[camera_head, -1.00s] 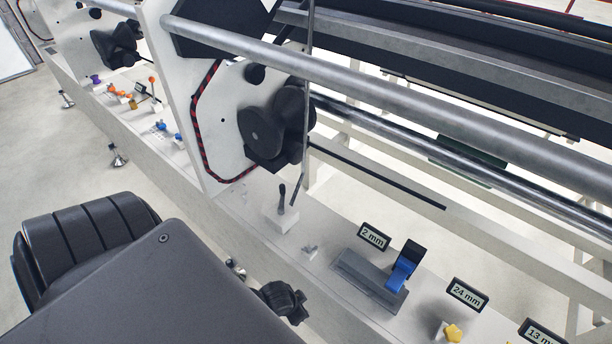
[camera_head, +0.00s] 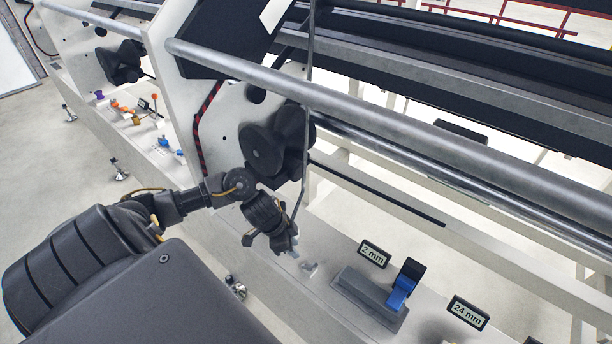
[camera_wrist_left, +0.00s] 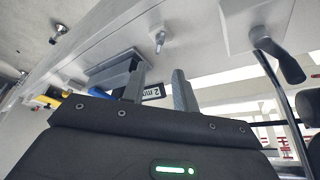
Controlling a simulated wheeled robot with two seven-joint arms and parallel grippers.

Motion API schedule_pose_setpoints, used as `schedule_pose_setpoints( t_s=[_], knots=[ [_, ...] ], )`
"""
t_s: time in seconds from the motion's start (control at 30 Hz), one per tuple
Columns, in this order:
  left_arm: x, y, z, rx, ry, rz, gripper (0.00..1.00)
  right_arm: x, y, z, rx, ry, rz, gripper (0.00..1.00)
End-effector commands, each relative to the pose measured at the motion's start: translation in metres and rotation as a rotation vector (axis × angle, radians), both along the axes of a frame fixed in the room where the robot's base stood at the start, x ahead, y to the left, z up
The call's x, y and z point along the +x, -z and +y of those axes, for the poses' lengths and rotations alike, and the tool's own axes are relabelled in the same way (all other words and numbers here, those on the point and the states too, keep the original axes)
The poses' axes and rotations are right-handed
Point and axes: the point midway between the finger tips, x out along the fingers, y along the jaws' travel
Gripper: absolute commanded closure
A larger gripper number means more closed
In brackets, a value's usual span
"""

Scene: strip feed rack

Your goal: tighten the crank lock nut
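A small silvery wing-shaped piece (camera_head: 309,269), which looks like the lock nut, stands on the white ledge; it also shows in the left wrist view (camera_wrist_left: 160,40). The black crank lever (camera_wrist_left: 278,57) sits on a white block to its right in the wrist view; in the head view my arm hides it. My left gripper (camera_head: 289,249) hangs just above and left of the silvery piece, apart from it. In the left wrist view its two grey fingers (camera_wrist_left: 160,90) stand apart with nothing between them. My right gripper is not in view.
A blue-and-black clamp (camera_head: 403,285) on a grey block stands to the right, with labels "2 mm" (camera_head: 374,253) and "24 mm" (camera_head: 468,313) behind and beside it. Black rollers (camera_head: 270,148) and a long metal rail (camera_head: 400,128) lie above the gripper.

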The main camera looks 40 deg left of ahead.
Motion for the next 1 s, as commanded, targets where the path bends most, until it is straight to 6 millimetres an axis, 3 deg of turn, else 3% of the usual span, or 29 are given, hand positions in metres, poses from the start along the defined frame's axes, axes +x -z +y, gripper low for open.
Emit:
schedule_pose_setpoints(
  t_s=[0.27,0.7,1.0],
  knots=[
    [0.004,0.015,-0.004,-0.004,-0.002,0.005,0.71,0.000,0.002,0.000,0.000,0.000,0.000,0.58],
    [0.026,0.086,-0.024,-0.002,-0.003,0.003,0.71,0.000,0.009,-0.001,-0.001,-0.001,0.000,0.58],
    [0.031,0.100,-0.027,0.000,-0.001,0.002,0.71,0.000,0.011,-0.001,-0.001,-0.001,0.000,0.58]
  ],
)
